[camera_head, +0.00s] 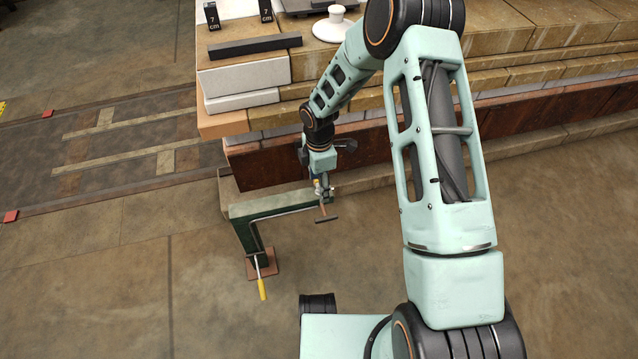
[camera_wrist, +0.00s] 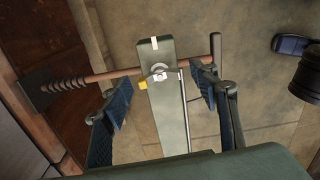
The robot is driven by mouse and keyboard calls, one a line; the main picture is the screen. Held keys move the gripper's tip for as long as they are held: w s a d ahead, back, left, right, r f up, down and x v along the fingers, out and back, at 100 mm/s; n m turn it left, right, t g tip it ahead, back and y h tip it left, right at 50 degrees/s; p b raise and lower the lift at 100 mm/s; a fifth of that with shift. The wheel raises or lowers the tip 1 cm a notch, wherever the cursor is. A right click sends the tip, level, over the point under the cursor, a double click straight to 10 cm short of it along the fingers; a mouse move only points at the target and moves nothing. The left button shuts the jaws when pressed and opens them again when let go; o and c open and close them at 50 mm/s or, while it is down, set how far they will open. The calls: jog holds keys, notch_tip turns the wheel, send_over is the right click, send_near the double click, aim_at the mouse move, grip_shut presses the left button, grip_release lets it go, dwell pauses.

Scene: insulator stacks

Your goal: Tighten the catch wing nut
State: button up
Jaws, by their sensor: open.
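In the wrist view, my gripper (camera_wrist: 160,73) is open, with one blue-padded finger on each side of a green bar (camera_wrist: 166,120). A small pale curved fitting with a yellow tip (camera_wrist: 143,85) sits on the bar between the fingers; I cannot tell whether it is the wing nut. A brown rod (camera_wrist: 120,74) with a coiled part at its left end crosses the bar. In the head view, my gripper (camera_head: 321,184) is over the right end of the green frame (camera_head: 275,205), and the fitting is too small to make out. No finger clearly touches it.
A yellow-handled lever (camera_head: 262,288) hangs below the frame by a brown foot plate (camera_head: 262,262). A dark crossbar (camera_head: 326,220) sticks out below my gripper. The stacked bench (camera_head: 243,150) stands close behind. Open floor (camera_head: 120,270) lies left and in front.

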jog(key=c, duration=1.2)
jog(key=shift+o, duration=0.2)
jog(key=shift+m, duration=0.3)
jog(key=m, duration=0.4)
jog(key=shift+m, duration=0.3)
jog(key=m, duration=0.4)
jog(key=shift+m+b, duration=0.3)
jog(key=shift+b, duration=0.05)
jog(key=m, duration=0.4)
jog(key=shift+m, duration=2.5)
